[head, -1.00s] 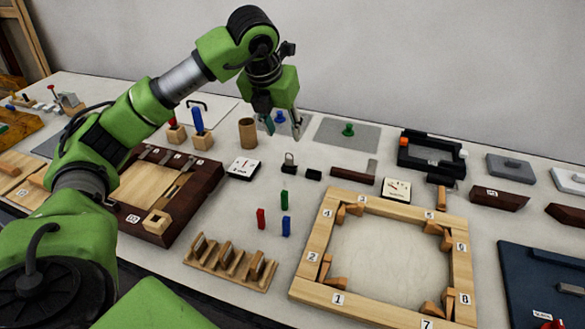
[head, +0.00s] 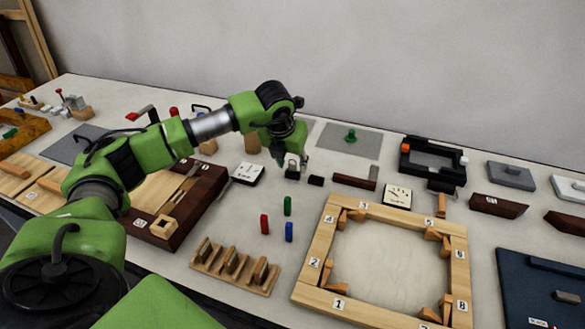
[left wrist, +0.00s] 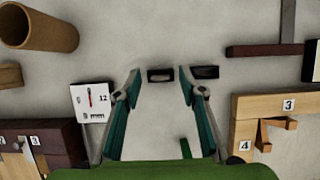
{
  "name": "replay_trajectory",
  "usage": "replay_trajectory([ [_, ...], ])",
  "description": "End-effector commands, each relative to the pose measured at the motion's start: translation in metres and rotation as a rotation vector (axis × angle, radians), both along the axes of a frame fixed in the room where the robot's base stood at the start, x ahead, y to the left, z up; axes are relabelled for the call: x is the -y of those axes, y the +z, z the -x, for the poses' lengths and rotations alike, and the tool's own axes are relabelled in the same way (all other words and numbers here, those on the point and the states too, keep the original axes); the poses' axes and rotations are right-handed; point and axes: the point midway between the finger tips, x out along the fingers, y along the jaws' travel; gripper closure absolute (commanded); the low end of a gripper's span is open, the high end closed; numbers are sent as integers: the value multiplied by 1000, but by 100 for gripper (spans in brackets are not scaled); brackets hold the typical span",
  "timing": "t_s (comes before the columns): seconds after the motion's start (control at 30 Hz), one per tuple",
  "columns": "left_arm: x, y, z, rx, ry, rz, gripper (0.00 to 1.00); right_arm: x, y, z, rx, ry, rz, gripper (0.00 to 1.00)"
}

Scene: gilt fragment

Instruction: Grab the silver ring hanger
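The silver ring hanger (head: 292,174) is a small dark block with a thin metal loop; it stands upright on the table, partly hidden by my left gripper. In the left wrist view its dark block (left wrist: 160,75) lies between and just beyond the fingertips, seen from above. My left gripper (head: 291,161) points down right over the hanger with its fingers around the loop's place. In the left wrist view the gripper (left wrist: 160,77) has its two fingers spread apart. I cannot tell whether a finger touches the hanger. My right gripper is not in view.
A second black block (head: 316,180) stands close to the right of the hanger. A white dial box (head: 247,174) is close on the left. Green (head: 287,206), red (head: 265,224) and blue (head: 289,232) pegs stand in front. A numbered wooden frame (head: 315,265) is front right.

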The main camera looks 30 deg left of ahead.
Motion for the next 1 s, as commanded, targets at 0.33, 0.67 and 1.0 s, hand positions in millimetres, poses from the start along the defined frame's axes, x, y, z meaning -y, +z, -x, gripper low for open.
replay_trajectory([
  [0.33, 0, -6, -2, 1, -1, -1, 73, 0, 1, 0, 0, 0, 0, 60],
  [0.67, 0, -5, -2, 1, -1, 0, 97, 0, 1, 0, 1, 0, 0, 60],
  [1.0, 0, 8, -3, 3, -1, 1, 97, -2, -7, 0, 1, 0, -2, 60],
])
